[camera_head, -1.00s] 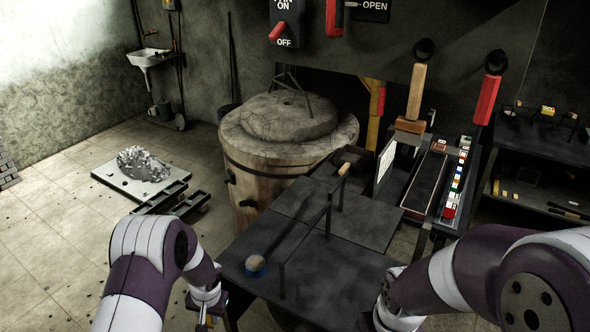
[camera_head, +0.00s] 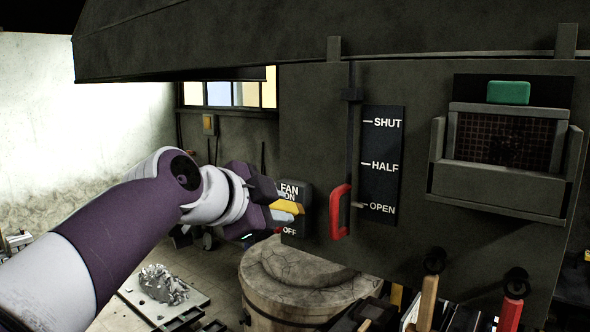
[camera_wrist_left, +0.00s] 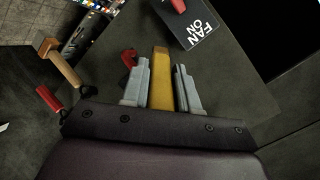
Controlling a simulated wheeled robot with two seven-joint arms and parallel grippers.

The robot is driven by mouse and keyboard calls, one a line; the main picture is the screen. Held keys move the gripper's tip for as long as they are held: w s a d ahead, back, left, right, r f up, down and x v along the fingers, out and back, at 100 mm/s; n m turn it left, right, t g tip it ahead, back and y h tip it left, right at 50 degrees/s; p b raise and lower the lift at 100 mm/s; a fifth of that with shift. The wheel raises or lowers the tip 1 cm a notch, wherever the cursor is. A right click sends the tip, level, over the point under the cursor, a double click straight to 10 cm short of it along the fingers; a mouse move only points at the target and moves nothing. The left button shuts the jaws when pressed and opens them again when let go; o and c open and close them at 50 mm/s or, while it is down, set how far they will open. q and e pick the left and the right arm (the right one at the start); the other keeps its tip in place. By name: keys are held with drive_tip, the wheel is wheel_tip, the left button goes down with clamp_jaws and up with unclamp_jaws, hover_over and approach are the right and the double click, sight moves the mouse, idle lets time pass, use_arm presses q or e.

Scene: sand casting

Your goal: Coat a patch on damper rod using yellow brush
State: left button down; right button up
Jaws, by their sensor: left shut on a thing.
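My left gripper (camera_head: 290,203) is shut on the yellow brush (camera_head: 287,208), in front of the fan switch plate. In the left wrist view the yellow brush (camera_wrist_left: 161,78) sits between the grey fingers of the left gripper (camera_wrist_left: 161,88); its tip points away from the wrist. The damper rod (camera_head: 351,140) is a thin dark upright bar on the hood front, with a red handle (camera_head: 339,212) at its lower end. The handle is to the right of the gripper, apart from it in the head view. Its pointer is level with OPEN. My right gripper is out of view.
The damper scale (camera_head: 382,165) reads SHUT, HALF, OPEN. The fan plate (camera_head: 290,192) is close behind the gripper. A grille box (camera_head: 500,145) with a green block stands out at right. Tools with wooden (camera_head: 427,300) and red (camera_head: 509,312) handles hang below. A round furnace (camera_head: 300,285) stands underneath.

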use_arm(q)
drive_tip(key=s+d+r+m+h, duration=0.1)
drive_tip(key=s+d+r, duration=0.15)
drive_tip(key=r, duration=0.35)
drive_tip(key=w+d+p, duration=0.1)
drive_tip(key=w+p, duration=0.1)
drive_tip(key=w+d+p, duration=0.1)
drive_tip(key=w+p, duration=0.1)
drive_tip(key=shift+d+f, duration=0.2)
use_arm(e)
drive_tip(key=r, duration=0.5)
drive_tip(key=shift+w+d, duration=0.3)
use_arm(q)
drive_tip(key=shift+a, duration=0.1)
drive_tip(key=shift+w+d+p, duration=0.5)
drive_tip(key=shift+w+d, duration=0.15)
drive_tip(key=shift+w, duration=0.2)
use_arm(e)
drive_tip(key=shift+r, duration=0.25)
